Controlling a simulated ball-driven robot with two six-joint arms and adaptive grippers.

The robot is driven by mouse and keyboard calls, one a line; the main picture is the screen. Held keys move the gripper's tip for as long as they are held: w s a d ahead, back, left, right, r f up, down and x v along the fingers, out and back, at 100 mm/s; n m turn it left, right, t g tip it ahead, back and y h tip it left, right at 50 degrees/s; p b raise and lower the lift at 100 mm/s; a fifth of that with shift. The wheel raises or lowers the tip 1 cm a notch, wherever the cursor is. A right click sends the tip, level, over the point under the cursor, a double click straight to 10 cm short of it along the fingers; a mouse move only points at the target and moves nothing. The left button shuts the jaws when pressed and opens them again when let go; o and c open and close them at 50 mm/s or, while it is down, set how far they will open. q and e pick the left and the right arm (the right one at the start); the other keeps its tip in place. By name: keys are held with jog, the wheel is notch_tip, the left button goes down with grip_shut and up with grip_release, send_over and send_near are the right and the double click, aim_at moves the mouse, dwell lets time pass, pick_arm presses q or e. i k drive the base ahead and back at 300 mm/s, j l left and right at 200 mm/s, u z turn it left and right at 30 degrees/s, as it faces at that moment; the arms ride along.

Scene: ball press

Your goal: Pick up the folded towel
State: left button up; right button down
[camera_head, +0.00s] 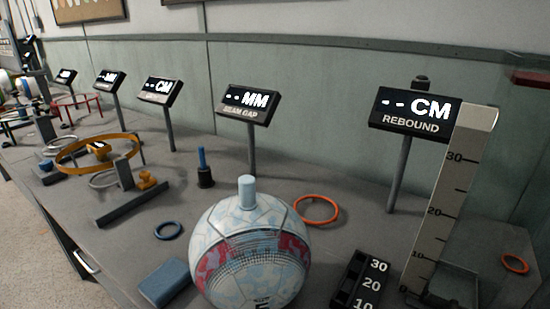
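A small blue-grey rectangular bundle (166,283) lies flat on the grey bench (130,262) at the lower left of the large ball; it looks like the folded towel. Its right end lies close to the ball, and I cannot tell whether they touch. Neither of my grippers shows in the head view.
A white, blue and red ball (250,255) with a light blue cylinder (247,193) on top stands beside the bundle. A dark blue ring (168,231) lies behind it. A black numbered block (360,285) and a tall ruler (452,190) stand at right. Display signs line the back.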

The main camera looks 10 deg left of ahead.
aim_at(162, 285)
jog(key=j+u, duration=0.55)
jog(key=u, duration=0.3)
